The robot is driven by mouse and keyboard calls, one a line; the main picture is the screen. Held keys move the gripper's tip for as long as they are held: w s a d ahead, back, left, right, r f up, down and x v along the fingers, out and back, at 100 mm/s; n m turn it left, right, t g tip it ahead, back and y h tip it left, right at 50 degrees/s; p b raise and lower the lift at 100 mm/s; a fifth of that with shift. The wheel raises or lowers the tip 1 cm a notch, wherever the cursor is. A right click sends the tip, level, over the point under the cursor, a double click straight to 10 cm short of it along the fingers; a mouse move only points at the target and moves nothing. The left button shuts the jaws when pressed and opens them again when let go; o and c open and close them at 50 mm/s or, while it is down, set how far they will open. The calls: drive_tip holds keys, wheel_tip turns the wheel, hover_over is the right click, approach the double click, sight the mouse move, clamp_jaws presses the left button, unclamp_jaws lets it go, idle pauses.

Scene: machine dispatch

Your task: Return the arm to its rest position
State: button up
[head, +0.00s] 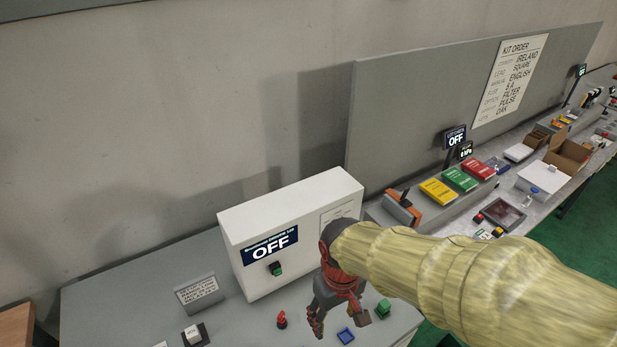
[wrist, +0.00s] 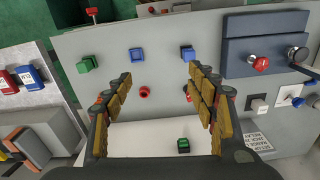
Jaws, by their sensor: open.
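My gripper (head: 340,322) hangs over the grey bench (head: 120,290), in front of the white machine box (head: 310,222). My arm, in a pale yellow sleeve, reaches in from the lower right. In the wrist view my gripper (wrist: 160,80) has its two padded fingers spread wide, with nothing held between them. A small red piece (wrist: 145,92) shows in the gap, on the bench beyond. Another red piece is partly hidden by the right finger.
The box shows an OFF display (head: 270,247) and a green button (head: 276,269). Near my gripper are a green block (head: 383,308) and a blue tray (head: 346,336). A label stand (head: 198,292) stands left. Yellow, green and red boxes (head: 478,169) lie on the right bench.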

drive_tip(key=s+d+r+m+t+b, duration=0.2)
drive_tip(key=d+r+b, duration=0.1)
drive_tip(key=d, duration=0.3)
drive_tip(key=s+d+r+m+t+b, duration=0.3)
drive_tip(key=d+r+b, duration=0.1)
drive_tip(key=d, duration=0.3)
drive_tip(key=shift+s+d+b, duration=0.15)
drive_tip(key=shift+s+b, duration=0.1)
drive_tip(key=shift+b, duration=0.05)
